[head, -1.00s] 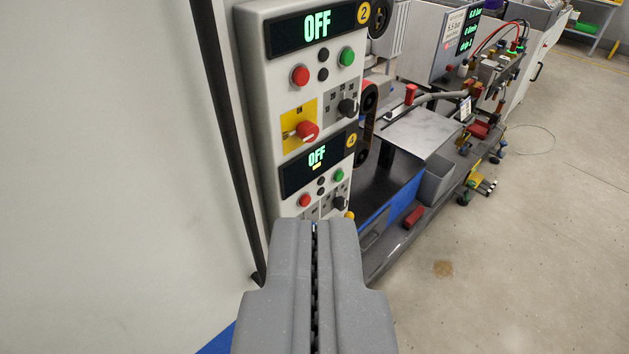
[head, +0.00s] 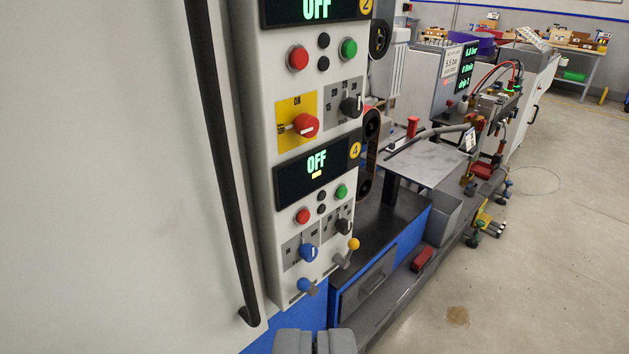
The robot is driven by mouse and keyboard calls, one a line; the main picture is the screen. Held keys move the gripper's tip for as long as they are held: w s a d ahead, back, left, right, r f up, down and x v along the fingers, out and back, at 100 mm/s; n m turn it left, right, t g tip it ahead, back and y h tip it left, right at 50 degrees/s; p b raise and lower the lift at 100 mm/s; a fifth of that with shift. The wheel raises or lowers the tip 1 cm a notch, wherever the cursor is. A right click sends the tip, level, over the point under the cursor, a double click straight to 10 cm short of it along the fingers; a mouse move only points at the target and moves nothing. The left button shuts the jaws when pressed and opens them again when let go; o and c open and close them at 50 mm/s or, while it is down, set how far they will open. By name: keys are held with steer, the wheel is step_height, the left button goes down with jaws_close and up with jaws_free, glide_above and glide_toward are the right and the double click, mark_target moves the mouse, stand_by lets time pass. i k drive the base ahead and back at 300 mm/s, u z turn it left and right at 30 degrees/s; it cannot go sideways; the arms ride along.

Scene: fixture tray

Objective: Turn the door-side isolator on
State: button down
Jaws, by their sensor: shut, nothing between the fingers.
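A tall light-grey control panel (head: 263,160) stands beside a large pale door (head: 110,180) with a long black handle (head: 222,160). On the panel, the red isolator knob (head: 305,125) sits on a yellow plate (head: 289,108) marked ON at the top. Its grip lies roughly sideways, not up toward ON. The upper display (head: 316,10) and the lower display (head: 316,165) both read OFF. My gripper (head: 315,332) is shut and empty at the bottom edge of the picture, apart from the knob and below it in the picture.
Black selector knobs (head: 351,105), a blue knob (head: 308,252), a blue-tipped lever (head: 306,286) and a yellow-tipped lever (head: 353,244) crowd the panel. A grey bench with a blue side (head: 403,240) stands at right.

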mark_target(305, 124)
steer(key=u, duration=1.2)
steer(key=k, duration=1)
steer(key=z, duration=0.95)
steer(key=i, duration=1)
steer(key=u, duration=0.05)
